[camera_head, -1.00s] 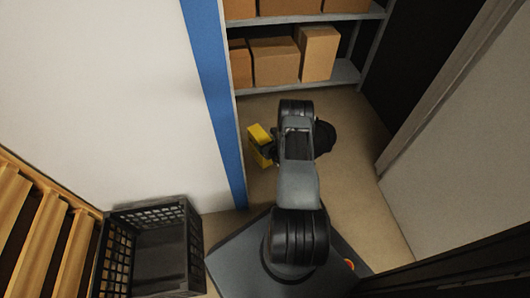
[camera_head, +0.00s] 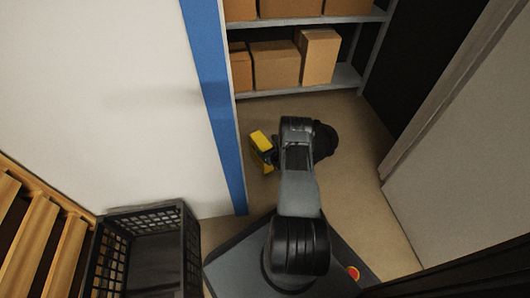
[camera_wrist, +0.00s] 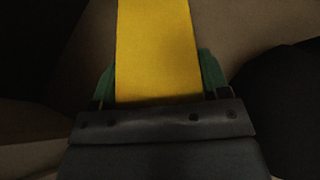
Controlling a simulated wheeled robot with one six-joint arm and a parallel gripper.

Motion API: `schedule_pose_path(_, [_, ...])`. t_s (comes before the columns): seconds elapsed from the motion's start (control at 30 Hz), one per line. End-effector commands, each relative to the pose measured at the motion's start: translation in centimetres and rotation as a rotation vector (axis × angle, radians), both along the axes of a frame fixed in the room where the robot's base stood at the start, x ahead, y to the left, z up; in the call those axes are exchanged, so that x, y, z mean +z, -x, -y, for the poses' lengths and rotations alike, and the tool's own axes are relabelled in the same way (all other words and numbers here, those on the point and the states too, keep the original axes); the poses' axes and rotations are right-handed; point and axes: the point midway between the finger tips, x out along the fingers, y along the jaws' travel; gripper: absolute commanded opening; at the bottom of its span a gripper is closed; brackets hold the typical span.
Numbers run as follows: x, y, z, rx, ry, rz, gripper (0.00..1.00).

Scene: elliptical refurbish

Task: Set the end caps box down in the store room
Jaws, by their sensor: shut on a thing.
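The end caps box is a yellow box (camera_head: 262,146), seen in the head view just left of my arm's end, inside the doorway and in front of the shelves. In the wrist view the yellow box (camera_wrist: 158,50) fills the middle, between two green fingers. My gripper (camera_wrist: 158,84) is shut on it, with a finger at each side. In the head view my gripper (camera_head: 270,153) is small and partly hidden by the arm. Floor shows around the box; I cannot tell its exact height above the floor.
A grey shelf rack (camera_head: 345,76) with several cardboard boxes (camera_head: 275,64) stands at the back. A blue door edge (camera_head: 212,95) is close on the left, a wall (camera_head: 450,150) on the right. A black crate (camera_head: 150,250) stands at lower left. Bare floor (camera_head: 345,185) lies right of my arm.

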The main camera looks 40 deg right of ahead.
Motion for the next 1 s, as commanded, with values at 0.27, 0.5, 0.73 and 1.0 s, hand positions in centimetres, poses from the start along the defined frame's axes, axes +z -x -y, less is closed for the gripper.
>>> schedule_pose_path(0.27, [-0.3, 0.0, 0.0, 0.000, 0.000, -0.001, 0.78])
schedule_pose_path(0.5, [-0.3, 0.0, 0.0, 0.000, 0.000, -0.001, 0.94])
schedule_pose_path(0.73, [0.0, 0.0, 0.0, 0.000, 0.000, 0.000, 0.94])
schedule_pose_path(1.0, [2.0, 3.8, -0.1, -0.003, -0.003, -0.003, 0.94])
